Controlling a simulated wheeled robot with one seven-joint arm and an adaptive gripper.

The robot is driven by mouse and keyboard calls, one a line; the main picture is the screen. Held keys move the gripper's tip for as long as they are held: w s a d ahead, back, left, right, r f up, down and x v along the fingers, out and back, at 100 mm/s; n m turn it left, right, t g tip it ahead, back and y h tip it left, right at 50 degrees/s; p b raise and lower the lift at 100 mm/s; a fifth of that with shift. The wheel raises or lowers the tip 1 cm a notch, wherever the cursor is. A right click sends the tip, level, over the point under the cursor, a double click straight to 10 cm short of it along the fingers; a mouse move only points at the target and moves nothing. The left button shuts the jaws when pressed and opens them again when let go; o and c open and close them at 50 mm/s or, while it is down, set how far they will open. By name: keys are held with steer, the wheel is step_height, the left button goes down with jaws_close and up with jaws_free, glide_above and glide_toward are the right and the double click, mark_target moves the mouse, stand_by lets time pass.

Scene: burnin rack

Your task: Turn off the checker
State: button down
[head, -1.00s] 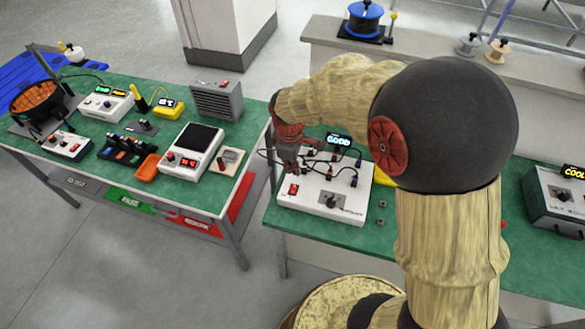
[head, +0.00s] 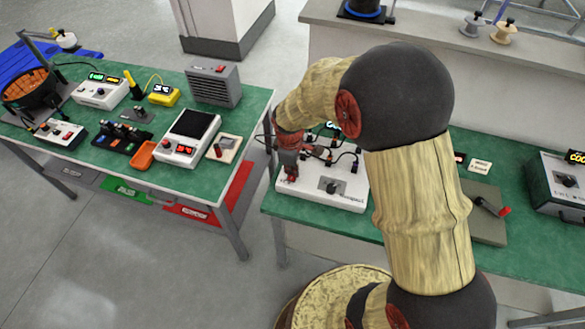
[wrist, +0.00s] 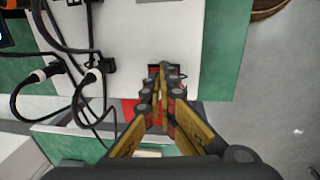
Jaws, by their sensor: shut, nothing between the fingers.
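The checker is a white box (head: 318,198) on the near left part of the right green table, with a dark knob, plugged black cables and a lit display partly hidden by my arm. In the wrist view its white top (wrist: 150,28) lies just beyond my fingers. My gripper (head: 289,176) is shut and empty, pointing down at the checker's front left corner, where the red switch is. It covers most of the switch in the head view. In the wrist view the fingertips (wrist: 165,78) are over a small dark fitting; I cannot tell whether they touch it.
Black cables (wrist: 75,75) loop close to the left of my fingers. A grey box with a lit display (head: 562,185) and a plate with a red-handled lever (head: 490,208) are on the right. The left table (head: 120,165) holds several devices. Floor shows between the tables.

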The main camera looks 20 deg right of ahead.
steer(key=shift+f, duration=0.1)
steer(key=shift+w+d+f+p, duration=0.1)
steer(key=shift+p, duration=0.45)
steer(key=shift+d+g+p, duration=0.1)
steer(key=shift+g+p, duration=0.3)
steer(key=shift+p, duration=0.55)
steer(key=shift+f, duration=0.3)
steer(key=shift+y, duration=0.3)
